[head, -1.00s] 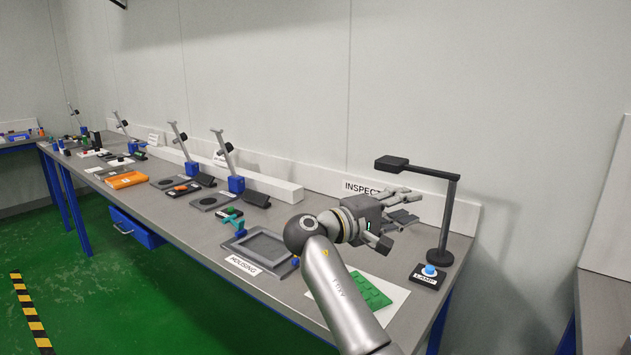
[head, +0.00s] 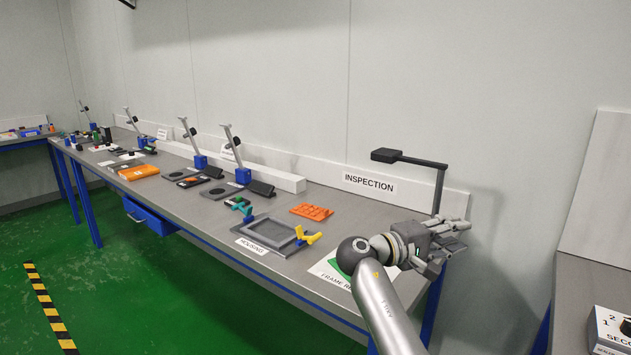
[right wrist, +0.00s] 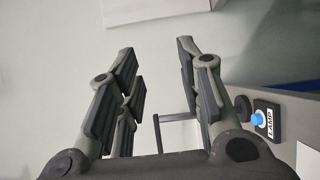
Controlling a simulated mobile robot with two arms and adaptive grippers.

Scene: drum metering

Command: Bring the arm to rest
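My right gripper (head: 455,232) is at the right end of the bench, in front of the lamp post, and hides part of the bench top there. In the right wrist view my right gripper (right wrist: 160,90) has its fingers spread apart with nothing between them, so it is open and empty. My right arm comes up from the bottom of the head view. My left gripper is not in view.
The black inspection lamp (head: 410,158) stands behind my gripper; its blue button (right wrist: 257,119) shows in the right wrist view. An orange tray (head: 311,211), a grey housing fixture (head: 268,236) and a yellow clamp (head: 309,237) lie left of my arm. A labelled box (head: 610,328) is at the lower right.

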